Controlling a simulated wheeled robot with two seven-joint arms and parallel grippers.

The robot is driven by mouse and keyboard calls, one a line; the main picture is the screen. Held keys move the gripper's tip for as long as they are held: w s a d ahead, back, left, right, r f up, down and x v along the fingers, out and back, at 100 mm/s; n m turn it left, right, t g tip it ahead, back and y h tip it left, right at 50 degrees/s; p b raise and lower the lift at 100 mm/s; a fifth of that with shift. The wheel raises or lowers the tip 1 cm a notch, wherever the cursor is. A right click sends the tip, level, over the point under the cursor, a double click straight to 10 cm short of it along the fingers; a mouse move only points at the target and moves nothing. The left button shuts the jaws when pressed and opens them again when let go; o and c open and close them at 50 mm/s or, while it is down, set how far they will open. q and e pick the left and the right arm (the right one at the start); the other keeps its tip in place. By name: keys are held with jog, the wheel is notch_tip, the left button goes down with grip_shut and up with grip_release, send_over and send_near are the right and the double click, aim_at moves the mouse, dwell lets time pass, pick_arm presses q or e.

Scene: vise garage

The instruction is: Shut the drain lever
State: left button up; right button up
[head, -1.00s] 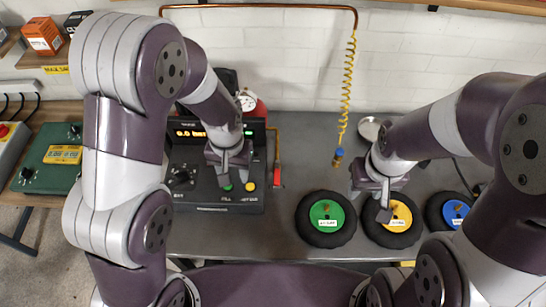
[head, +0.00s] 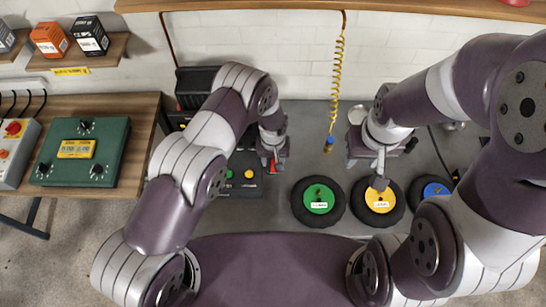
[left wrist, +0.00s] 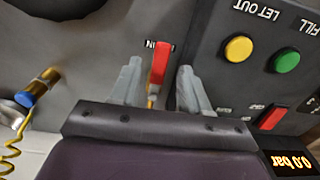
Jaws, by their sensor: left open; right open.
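The red drain lever (left wrist: 160,62) shows in the left wrist view, beside the black control box (left wrist: 245,75). It lies between the two grey fingers of my left gripper (left wrist: 155,85), which is open and has a finger on each side with gaps visible. A label by the lever is partly hidden; only "IN" shows. In the head view my left gripper (head: 272,160) is at the box's right edge, and only a little red of the lever shows there. My right gripper (head: 380,170) is open and empty above the yellow-hubbed wheel (head: 380,204).
A green-hubbed wheel (head: 318,202) and a blue-hubbed wheel (head: 430,190) lie on the grey bench. A coiled yellow hose (head: 338,85) hangs between the arms. The box has yellow and green buttons and a display reading 0.0 bar (left wrist: 290,162). A green device (head: 80,150) is at left.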

pick_arm(q)
jog(key=shift+f, duration=0.75)
grip_shut()
